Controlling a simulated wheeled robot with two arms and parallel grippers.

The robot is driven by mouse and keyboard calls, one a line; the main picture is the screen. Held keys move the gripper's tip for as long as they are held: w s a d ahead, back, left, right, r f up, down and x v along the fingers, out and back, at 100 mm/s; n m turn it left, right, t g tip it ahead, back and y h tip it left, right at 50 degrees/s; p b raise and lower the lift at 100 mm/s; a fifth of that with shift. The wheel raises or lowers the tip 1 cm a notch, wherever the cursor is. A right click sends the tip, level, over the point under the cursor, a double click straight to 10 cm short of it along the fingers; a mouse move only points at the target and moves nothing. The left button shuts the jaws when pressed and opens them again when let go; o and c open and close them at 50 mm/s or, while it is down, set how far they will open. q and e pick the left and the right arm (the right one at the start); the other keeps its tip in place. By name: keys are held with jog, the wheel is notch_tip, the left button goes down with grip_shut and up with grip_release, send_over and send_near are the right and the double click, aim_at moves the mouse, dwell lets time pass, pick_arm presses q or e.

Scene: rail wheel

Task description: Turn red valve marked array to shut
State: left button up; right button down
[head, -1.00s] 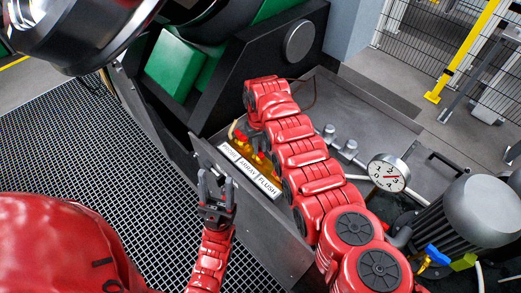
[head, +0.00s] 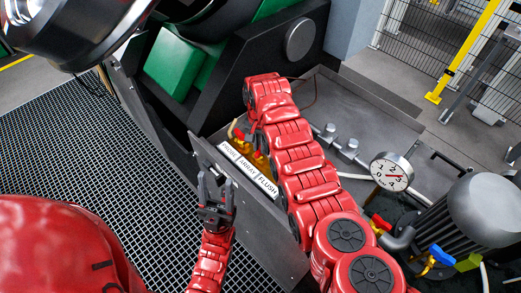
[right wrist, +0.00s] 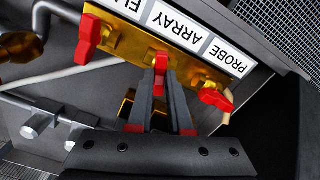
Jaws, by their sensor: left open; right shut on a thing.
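The red valve handle at the ARRAY label (right wrist: 160,60) is on a brass manifold (right wrist: 128,42) in the right wrist view. My right gripper (right wrist: 160,74) is shut on this handle; the fingers cover part of it. Red handles also stand on either side, one by the PROBE label (right wrist: 216,100) and one by the partly cut-off FLUSH label (right wrist: 88,38). In the head view my right arm hides much of the manifold and the right gripper. My left gripper (head: 216,192) is open and empty, in front of the label plate (head: 248,170).
A pressure gauge (head: 392,172) stands right of my right arm. A grey motor (head: 480,212) and a blue-handled valve (head: 440,255) are at the lower right. A dark machine with a green block (head: 177,65) rises behind. Open grating (head: 70,140) lies at left.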

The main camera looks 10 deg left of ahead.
jog(key=shift+f+m, duration=0.15)
jog(key=shift+m, duration=0.75)
jog(key=shift+m+b, duration=0.5)
jog(key=shift+m, duration=0.7)
jog(key=c, duration=0.7)
grip_release()
jog(key=shift+r, duration=0.2)
jog(key=shift+r+p, duration=0.6)
jog(key=shift+r, duration=2.9)
